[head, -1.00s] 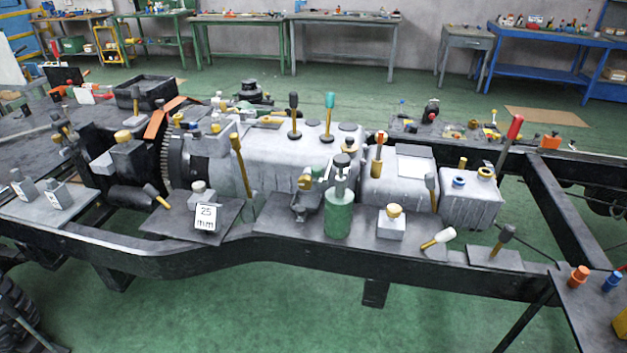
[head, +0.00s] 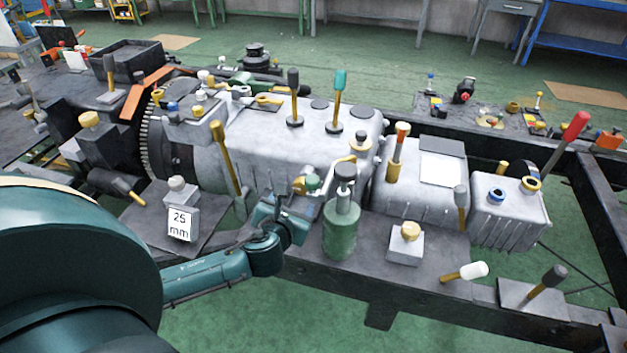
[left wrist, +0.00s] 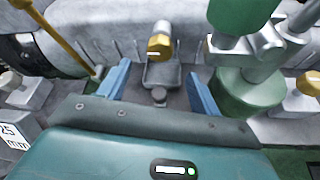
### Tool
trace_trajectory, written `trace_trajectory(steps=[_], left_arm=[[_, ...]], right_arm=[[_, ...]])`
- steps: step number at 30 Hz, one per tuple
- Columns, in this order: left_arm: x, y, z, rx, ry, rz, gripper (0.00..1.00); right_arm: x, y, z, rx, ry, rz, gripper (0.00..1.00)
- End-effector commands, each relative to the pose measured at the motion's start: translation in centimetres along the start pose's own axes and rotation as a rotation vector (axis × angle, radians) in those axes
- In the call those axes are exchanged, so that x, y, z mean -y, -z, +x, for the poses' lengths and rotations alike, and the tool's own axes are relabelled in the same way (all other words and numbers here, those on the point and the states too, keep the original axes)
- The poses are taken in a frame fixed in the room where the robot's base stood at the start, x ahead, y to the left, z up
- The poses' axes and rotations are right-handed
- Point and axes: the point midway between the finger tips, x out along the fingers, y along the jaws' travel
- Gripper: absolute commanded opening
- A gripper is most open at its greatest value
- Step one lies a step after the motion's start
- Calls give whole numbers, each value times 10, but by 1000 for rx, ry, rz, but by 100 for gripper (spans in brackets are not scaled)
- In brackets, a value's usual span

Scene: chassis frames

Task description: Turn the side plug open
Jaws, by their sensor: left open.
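The side plug appears to be the brass knob (head: 298,186) on the near side of the grey gearbox housing (head: 285,140). In the left wrist view the brass plug (left wrist: 160,45) sits on a pale stub, just beyond and between my fingertips. My left gripper (head: 292,207) is at the gearbox side, right by the plug. In the left wrist view my left gripper (left wrist: 158,72) is open, with two blue fingers apart and nothing between them touching. A grey fitting lies below the plug. In the head view my gripper partly hides that area. My right gripper is not in view.
A green bottle-shaped jack (head: 342,228) stands close right of my gripper; it also shows in the left wrist view (left wrist: 250,95). A gold-shafted lever (head: 226,155) and a "25 mm" block (head: 180,222) are to the left. A brass-topped block (head: 407,243) is farther right.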

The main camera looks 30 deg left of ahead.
Motion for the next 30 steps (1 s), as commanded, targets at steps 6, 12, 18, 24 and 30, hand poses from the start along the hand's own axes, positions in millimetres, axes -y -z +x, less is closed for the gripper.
trace_trajectory(steps=[6,12,18,24,30], left_arm=[[1,0,43,0,-1,-7,64],[1,1,85,-1,0,-9,64],[1,1,111,-2,2,-9,64],[1,1,120,-2,4,-8,64],[1,0,120,-2,4,-8,64]], right_arm=[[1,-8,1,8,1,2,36],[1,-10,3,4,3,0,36],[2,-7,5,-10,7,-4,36],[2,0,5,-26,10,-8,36],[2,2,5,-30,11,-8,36]])
